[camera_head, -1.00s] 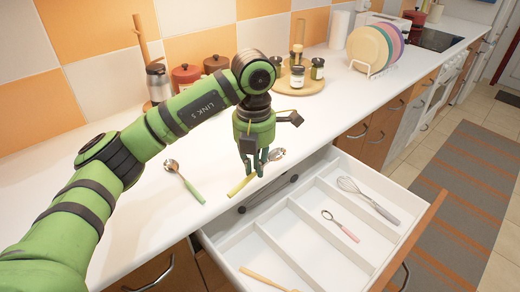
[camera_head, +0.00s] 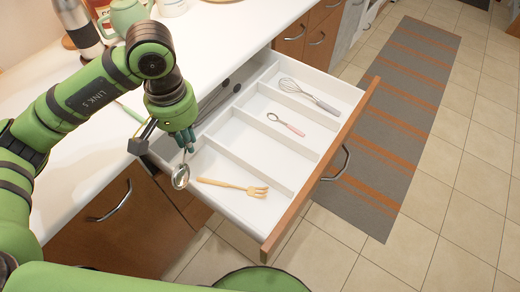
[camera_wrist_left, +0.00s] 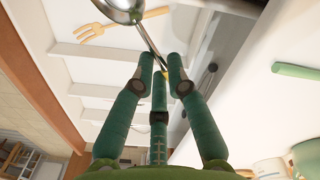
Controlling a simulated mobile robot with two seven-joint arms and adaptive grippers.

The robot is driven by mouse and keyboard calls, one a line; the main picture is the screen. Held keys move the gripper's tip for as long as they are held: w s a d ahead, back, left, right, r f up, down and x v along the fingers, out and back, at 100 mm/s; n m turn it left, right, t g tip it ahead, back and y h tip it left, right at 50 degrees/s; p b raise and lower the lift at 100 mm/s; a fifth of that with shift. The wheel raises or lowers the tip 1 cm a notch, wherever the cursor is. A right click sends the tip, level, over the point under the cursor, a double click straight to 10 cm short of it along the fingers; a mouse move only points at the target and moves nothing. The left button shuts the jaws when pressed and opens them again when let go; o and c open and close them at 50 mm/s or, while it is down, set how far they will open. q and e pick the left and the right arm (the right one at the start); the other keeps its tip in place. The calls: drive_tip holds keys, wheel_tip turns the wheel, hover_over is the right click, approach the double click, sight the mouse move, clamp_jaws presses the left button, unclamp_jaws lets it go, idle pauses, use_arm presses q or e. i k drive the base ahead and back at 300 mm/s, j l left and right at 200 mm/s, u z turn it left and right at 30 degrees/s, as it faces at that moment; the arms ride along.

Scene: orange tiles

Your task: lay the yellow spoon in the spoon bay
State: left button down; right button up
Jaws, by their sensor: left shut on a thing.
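My left gripper (camera_head: 186,145) is shut on the yellow spoon, whose metal bowl (camera_head: 180,177) hangs tilted below the fingertips, over the drawer's left edge. The fingers hide most of its handle in the head view. In the left wrist view the spoon's bowl (camera_wrist_left: 122,8) is at the top, and a bit of yellow shows between the fingers (camera_wrist_left: 162,78). The open white drawer (camera_head: 216,207) has several long bays. A yellow fork (camera_head: 232,187) lies in the nearest bay. The bay beyond it (camera_head: 258,145) is empty. My right gripper is out of view.
A pink-handled utensil (camera_head: 287,125) and a whisk (camera_head: 308,95) lie in the farther bays. A green handle (camera_head: 130,111) lies on the white counter (camera_head: 60,185), partly behind my arm. A flask (camera_head: 82,28) and a teapot (camera_head: 124,15) stand at the back.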

sight(271, 160)
drive_tip(key=i+l+u, duration=0.1)
drive_tip(key=l+u, duration=0.3)
drive_tip(key=l, duration=0.4)
drive_tip(key=l+u, duration=0.4)
drive_tip(key=l, duration=0.35)
